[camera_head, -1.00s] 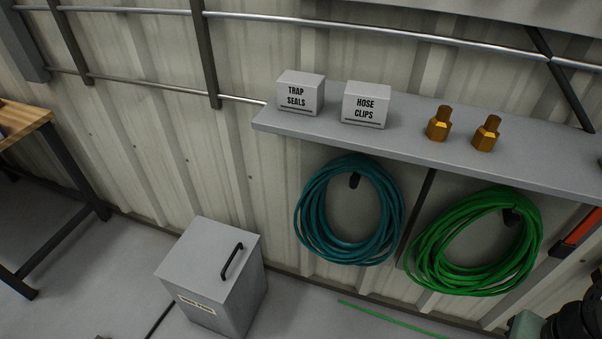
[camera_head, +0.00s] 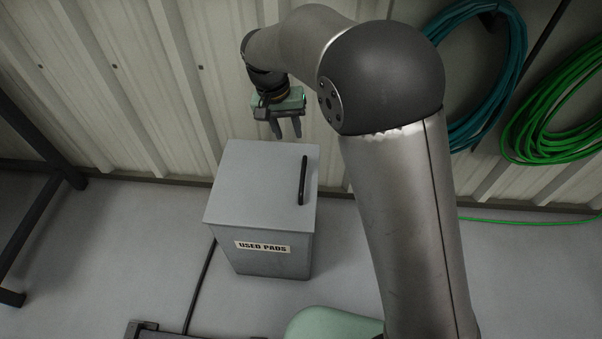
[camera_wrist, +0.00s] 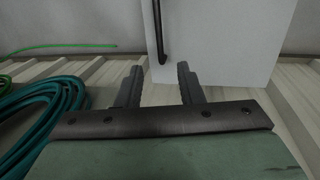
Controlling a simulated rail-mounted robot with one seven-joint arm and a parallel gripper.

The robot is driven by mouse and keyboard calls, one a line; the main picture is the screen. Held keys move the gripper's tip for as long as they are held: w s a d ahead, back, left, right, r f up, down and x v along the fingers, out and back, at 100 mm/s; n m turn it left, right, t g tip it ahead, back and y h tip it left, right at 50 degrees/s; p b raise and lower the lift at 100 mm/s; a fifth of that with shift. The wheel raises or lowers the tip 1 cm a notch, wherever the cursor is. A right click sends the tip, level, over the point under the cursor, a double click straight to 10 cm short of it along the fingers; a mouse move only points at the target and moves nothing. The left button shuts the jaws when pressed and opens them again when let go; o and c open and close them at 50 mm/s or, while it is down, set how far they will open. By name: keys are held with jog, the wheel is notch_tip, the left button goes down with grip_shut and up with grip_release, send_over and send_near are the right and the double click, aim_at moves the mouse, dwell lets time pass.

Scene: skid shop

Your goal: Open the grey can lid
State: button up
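The grey can (camera_head: 265,253) stands on the floor near the wall, with a "USED PADS" label on its front. Its flat grey lid (camera_head: 255,182) is shut and carries a black bar handle (camera_head: 303,180) near the right edge. My gripper (camera_head: 288,136) is above and behind the lid's far edge, fingers pointing down, apart from the handle. In the wrist view the fingers (camera_wrist: 158,70) are spread with nothing between them. The handle (camera_wrist: 159,35) and the pale lid (camera_wrist: 220,40) show just beyond the fingertips.
The corrugated wall (camera_head: 150,90) is close behind the can and my gripper. A teal hose coil (camera_head: 490,90) and a green hose coil (camera_head: 560,110) hang at the right. A dark table leg (camera_head: 40,140) stands at the left. The floor left of the can is clear.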

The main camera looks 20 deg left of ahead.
aim_at(302, 174)
jog(key=d+f+b, duration=0.1)
jog(key=f, duration=0.4)
jog(key=d+f+b, duration=0.1)
jog(key=f, duration=0.4)
jog(key=d+f+b, duration=0.1)
jog(key=f+b, duration=0.1)
jog(key=f, duration=0.3)
jog(key=shift+w+d+f, duration=0.15)
jog(key=shift+w+f, duration=0.15)
grip_shut()
jog(key=shift+f, duration=0.1)
